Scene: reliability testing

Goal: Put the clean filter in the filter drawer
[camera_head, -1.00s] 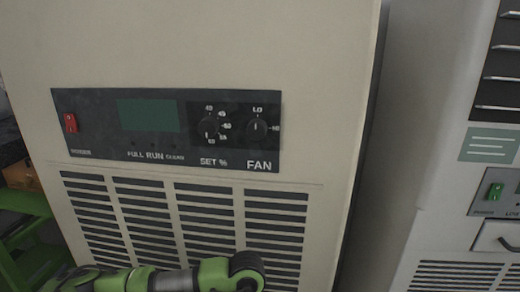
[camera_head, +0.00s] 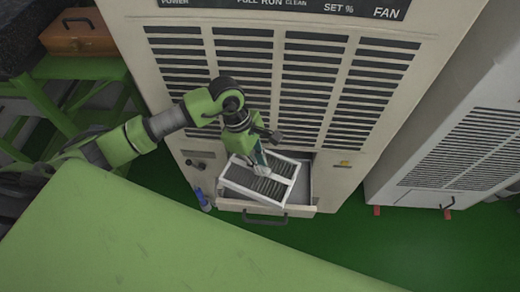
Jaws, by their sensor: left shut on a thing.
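The filter (camera_head: 268,183), a white frame with grey slats, is tilted over the filter drawer (camera_head: 308,190) in the head view. The drawer is pulled out from the bottom of the beige machine, with a dark handle on its front. My left gripper (camera_head: 262,168) is shut on the filter and reaches down from above it. The filter covers the left part of the drawer. I cannot tell whether the filter touches the drawer's floor or rim. My right gripper is not in view.
The beige machine (camera_head: 365,100) with vents stands behind the drawer. A green surface (camera_head: 150,240) fills the lower left. A blue object (camera_head: 202,200) stands left of the drawer. A second vented machine (camera_head: 470,145) is at right. An orange case (camera_head: 90,33) sits on a green stand at upper left.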

